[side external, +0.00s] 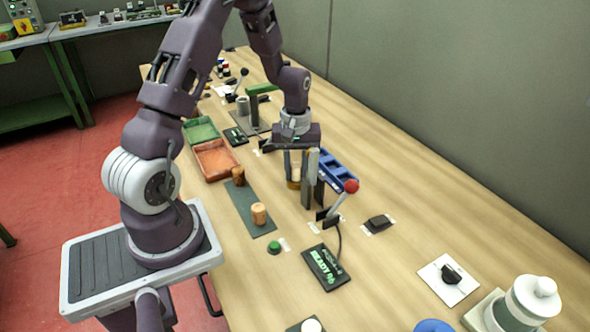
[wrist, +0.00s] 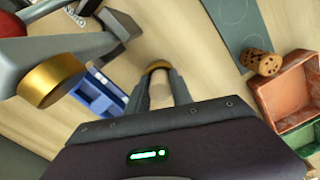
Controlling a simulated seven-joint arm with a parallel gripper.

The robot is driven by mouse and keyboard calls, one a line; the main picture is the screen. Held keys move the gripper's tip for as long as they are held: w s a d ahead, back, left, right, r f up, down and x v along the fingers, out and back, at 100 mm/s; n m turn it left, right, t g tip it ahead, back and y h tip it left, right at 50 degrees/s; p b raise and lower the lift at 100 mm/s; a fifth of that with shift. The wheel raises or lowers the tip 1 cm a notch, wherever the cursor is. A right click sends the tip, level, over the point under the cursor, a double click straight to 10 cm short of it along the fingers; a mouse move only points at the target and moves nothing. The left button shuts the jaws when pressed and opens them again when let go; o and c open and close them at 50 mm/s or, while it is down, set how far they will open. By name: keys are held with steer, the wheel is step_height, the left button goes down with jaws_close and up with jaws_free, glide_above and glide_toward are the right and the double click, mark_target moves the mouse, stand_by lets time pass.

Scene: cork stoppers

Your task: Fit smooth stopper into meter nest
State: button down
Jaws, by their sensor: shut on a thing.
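My gripper (side external: 297,172) points down beside the lever fixture, shut on a pale, plain-looking stopper (wrist: 158,93). In the wrist view my gripper (wrist: 159,82) has a finger on each side of it. A brass ring, seemingly the meter nest (wrist: 158,65), shows right at the stopper's far end; the brass also shows below my fingers in the side view (side external: 293,185). I cannot tell whether the stopper is inside the ring or just above it. A speckled stopper (wrist: 264,63) and a light stopper (side external: 259,213) stand on a dark mat (side external: 245,200).
A red-knobbed lever (side external: 350,187) and its grey upright stand close to my gripper. A blue divided tray (side external: 338,172) lies behind. Orange (side external: 215,160) and green (side external: 201,131) trays sit left. A display with green text (side external: 326,267) is in front.

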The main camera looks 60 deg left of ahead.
mark_target(293, 180)
steer(key=f, duration=0.4)
steer(key=shift+s+f, duration=0.35)
steer(key=shift+s, duration=0.05)
steer(key=c, duration=1.1)
jaws_free()
steer(key=shift+o, duration=0.2)
steer(key=r, duration=1.2)
steer(key=shift+w, duration=0.35)
steer(key=shift+r, duration=0.35)
